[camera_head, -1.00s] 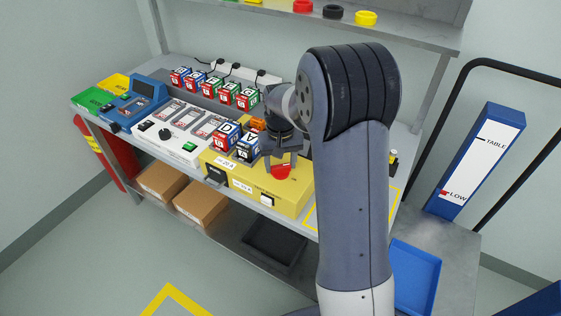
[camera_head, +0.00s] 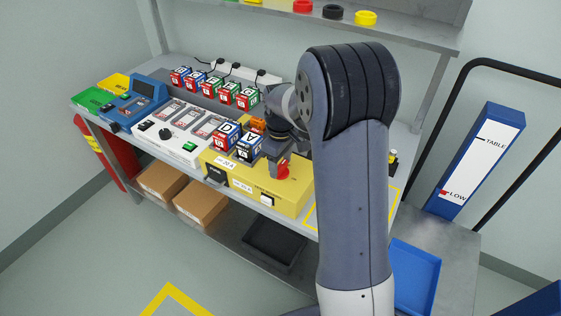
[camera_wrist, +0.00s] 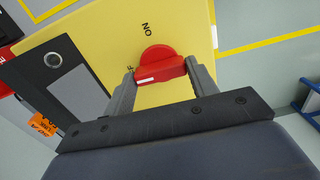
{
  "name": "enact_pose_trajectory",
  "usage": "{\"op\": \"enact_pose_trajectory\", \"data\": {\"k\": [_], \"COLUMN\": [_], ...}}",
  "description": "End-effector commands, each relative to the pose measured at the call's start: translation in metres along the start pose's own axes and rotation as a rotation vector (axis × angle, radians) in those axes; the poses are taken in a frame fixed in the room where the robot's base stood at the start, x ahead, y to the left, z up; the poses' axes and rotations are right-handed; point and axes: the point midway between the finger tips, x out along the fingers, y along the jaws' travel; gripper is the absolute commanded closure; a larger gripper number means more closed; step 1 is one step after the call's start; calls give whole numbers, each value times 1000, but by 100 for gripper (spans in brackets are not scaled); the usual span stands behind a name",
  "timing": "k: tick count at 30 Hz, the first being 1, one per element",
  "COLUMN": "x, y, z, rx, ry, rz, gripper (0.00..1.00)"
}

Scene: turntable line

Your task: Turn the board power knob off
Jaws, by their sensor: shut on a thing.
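The red power knob (camera_head: 284,173) sits on top of the yellow board (camera_head: 258,194), and it also shows in the wrist view (camera_wrist: 158,62). My gripper (camera_head: 279,166) reaches down onto the knob. In the wrist view my gripper (camera_wrist: 162,76) has one finger at each end of the knob's raised bar and is shut on it. A white mark lies on the bar's left part, close to a label of which only an F shows. The ON label (camera_wrist: 147,28) stands farther off, beyond the knob. My fingers partly hide the knob in the head view.
Lettered cubes (camera_head: 248,148) stand on the board, left of my gripper. A white panel with a black knob (camera_head: 166,134) and a blue device (camera_head: 140,102) are farther left.

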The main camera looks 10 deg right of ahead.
Motion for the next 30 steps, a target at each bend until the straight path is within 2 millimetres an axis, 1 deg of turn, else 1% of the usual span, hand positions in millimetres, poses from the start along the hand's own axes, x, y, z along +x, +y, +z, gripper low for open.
{"op": "enact_pose_trajectory", "data": {"k": [7, 19, 20, 27, 30], "x": [-1, -1, -1, -1, 0], "y": [0, 0, 0, 0, 0], "z": [-1, -1, -1, 0, 0], "rx": [-46, -52, -52, -50, -50], "ry": [3, 3, 3, 1, 1], "rz": [2, 2, 2, 1, 1], "gripper": [68, 68, 44, 24, 24]}}
